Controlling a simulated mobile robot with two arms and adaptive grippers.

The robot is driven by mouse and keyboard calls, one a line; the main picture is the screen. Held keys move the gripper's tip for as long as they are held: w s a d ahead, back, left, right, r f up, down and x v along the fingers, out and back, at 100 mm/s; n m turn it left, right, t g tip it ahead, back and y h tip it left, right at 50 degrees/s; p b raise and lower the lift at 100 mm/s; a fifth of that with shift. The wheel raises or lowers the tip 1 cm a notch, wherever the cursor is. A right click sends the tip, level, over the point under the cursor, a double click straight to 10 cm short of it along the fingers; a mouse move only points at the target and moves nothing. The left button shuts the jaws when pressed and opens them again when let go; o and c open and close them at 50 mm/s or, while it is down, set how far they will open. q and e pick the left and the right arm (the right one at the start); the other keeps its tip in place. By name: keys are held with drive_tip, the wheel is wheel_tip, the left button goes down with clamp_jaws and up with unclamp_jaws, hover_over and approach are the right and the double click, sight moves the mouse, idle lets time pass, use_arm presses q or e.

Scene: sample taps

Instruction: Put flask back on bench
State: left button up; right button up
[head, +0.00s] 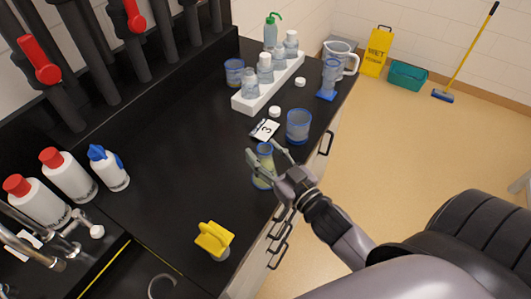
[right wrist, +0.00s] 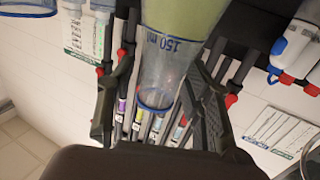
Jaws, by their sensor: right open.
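The flask (head: 262,180) is clear, with a blue rim and yellow-green liquid, and stands upright on the black bench (head: 165,170) near its front edge. In the right wrist view the flask (right wrist: 180,45) appears upside down, with a "150 ml" mark and its narrow neck between my fingers. My right gripper (head: 261,148) is at the flask's neck, with one finger on each side. It is open; gaps to the neck show in the right wrist view (right wrist: 157,75). My left gripper is not in view.
A blue-rimmed beaker (head: 298,125) and a number 3 card (head: 264,130) are just behind the flask. A white rack (head: 268,84) with bottles is farther back. A yellow object (head: 213,239) stands in front. White bottles (head: 68,174) stand at the left; the middle bench is clear.

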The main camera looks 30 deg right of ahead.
drive_tip(key=shift+r, duration=0.15)
drive_tip(key=s+d+b, duration=0.1)
drive_tip(key=s+b, duration=0.2)
drive_tip(key=s, duration=0.9)
drive_tip(key=shift+d, duration=0.35)
